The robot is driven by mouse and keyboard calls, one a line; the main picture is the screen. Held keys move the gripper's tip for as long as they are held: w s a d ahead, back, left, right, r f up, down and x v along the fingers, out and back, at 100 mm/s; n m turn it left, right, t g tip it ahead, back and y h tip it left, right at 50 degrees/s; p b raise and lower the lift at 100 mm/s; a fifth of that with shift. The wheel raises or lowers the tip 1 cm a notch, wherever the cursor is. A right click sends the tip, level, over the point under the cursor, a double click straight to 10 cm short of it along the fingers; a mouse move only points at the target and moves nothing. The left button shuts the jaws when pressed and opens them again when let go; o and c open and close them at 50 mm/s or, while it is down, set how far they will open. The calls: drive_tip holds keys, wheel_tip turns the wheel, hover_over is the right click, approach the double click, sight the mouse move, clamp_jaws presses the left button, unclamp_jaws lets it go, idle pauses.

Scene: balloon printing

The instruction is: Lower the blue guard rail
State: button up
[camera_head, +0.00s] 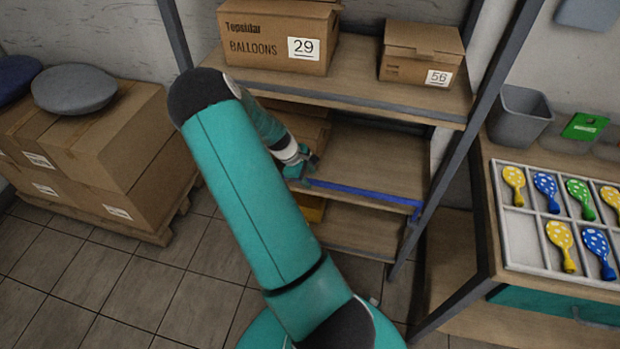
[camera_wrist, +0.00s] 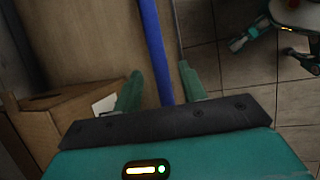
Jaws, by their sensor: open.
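The blue guard rail (camera_head: 362,192) runs along the front edge of the middle shelf in the head view. It also shows in the wrist view (camera_wrist: 153,45) as a long blue bar running between my gripper's fingers. My gripper (camera_head: 302,170) is at the rail's left end in the head view. In the wrist view my gripper (camera_wrist: 160,92) is open, with one green finger on each side of the rail. I cannot tell whether either finger touches it.
Cardboard boxes (camera_head: 278,45) stand on the upper shelf (camera_head: 350,85). A box (camera_wrist: 60,120) sits close to my left finger in the wrist view. A dark upright post (camera_head: 460,140) borders the shelf on the right. Stacked cartons (camera_head: 110,150) stand at left; tiled floor lies in front.

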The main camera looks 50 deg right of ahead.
drive_tip(key=shift+x, duration=0.9)
clamp_jaws()
drive_tip(key=shift+a, duration=0.1)
